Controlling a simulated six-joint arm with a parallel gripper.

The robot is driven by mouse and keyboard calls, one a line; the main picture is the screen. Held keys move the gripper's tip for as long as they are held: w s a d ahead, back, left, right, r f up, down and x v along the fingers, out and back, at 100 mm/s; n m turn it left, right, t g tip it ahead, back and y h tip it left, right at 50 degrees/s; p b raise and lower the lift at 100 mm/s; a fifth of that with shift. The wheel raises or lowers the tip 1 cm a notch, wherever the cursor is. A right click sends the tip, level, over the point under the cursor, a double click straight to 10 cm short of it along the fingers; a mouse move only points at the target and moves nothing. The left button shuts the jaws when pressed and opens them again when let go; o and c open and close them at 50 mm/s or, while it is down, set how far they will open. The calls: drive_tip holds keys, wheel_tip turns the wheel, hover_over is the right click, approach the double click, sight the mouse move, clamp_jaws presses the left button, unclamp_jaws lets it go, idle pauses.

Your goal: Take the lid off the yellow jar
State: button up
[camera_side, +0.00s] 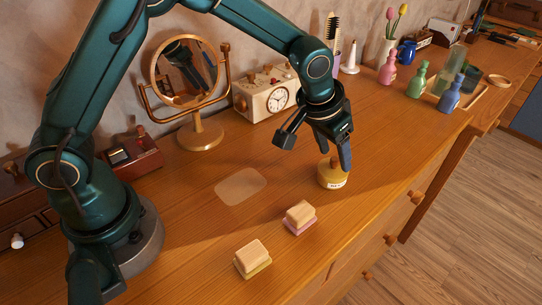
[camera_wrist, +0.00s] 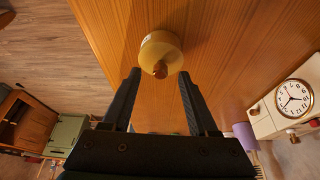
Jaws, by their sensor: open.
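The yellow jar (camera_side: 332,180) stands upright on the wooden cabinet top, with a pale label on its side. Its lid (camera_side: 331,166) is on it and has a small brown knob, which shows in the wrist view (camera_wrist: 160,70). My gripper (camera_side: 317,158) is open and empty, above and close to the jar. In the wrist view, the two fingers (camera_wrist: 158,77) point toward the jar, with the knob near the gap between their tips. I cannot tell whether a finger touches the jar. A pale rounded patch (camera_side: 241,186) lies on the wood left of the jar.
Two small stacked blocks (camera_side: 299,217) (camera_side: 253,258) sit in front of the jar. A clock (camera_side: 268,97) and a round mirror (camera_side: 188,80) stand at the back. Pink, green and blue bottles (camera_side: 418,79) stand at the back right. The wood around the jar is clear.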

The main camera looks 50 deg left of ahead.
drive_tip(key=shift+w+f, duration=0.2)
drive_tip(key=shift+f, duration=0.35)
drive_tip(key=shift+c, duration=0.3)
clamp_jaws()
drive_tip(key=shift+r, duration=0.1)
